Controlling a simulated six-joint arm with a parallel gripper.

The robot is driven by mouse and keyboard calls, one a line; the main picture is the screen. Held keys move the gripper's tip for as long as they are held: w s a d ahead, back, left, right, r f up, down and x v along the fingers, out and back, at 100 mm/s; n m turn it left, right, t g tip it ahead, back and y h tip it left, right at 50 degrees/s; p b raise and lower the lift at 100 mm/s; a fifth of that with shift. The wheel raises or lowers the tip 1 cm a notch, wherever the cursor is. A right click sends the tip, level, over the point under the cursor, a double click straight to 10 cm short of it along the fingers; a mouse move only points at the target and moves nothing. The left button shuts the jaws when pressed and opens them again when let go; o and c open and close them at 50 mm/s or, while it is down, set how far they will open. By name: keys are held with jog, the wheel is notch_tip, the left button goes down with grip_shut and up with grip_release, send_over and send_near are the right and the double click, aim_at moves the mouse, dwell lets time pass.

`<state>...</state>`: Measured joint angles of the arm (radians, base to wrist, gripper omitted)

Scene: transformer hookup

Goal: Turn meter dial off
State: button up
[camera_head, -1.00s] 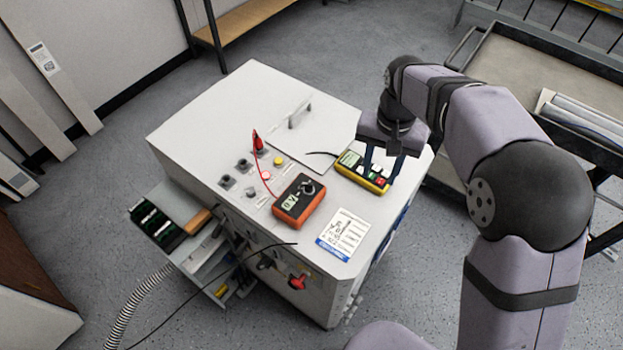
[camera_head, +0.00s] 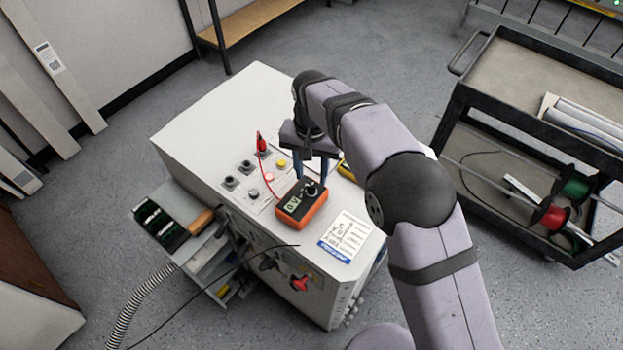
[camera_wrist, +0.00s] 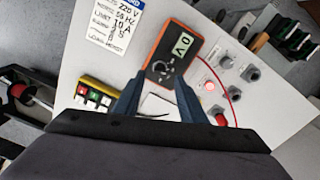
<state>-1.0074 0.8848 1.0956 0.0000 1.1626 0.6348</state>
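The orange meter (camera_head: 301,205) lies on the top of the white cabinet (camera_head: 215,125), its display reading 0 V. Its dark round dial (camera_head: 311,188) is at the end nearest my gripper. My gripper (camera_head: 311,180) is pointed down over the dial end of the meter. In the wrist view the meter (camera_wrist: 171,55) is ahead of my gripper (camera_wrist: 158,95), with the dial (camera_wrist: 161,67) just beyond the fingertips. The fingers are spread apart with nothing between them. I cannot tell whether a finger touches the dial.
A red probe (camera_head: 262,143) with a red wire stands near several knobs and lamps left of the meter. A yellow button box (camera_head: 346,171) is partly hidden behind my arm. A label sheet (camera_head: 346,237) lies in front. A black cart (camera_head: 500,130) stands at right.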

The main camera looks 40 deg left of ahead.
aim_at(312, 186)
jog(key=shift+f+p, duration=0.65)
jog(key=shift+f, duration=1.55)
grip_shut()
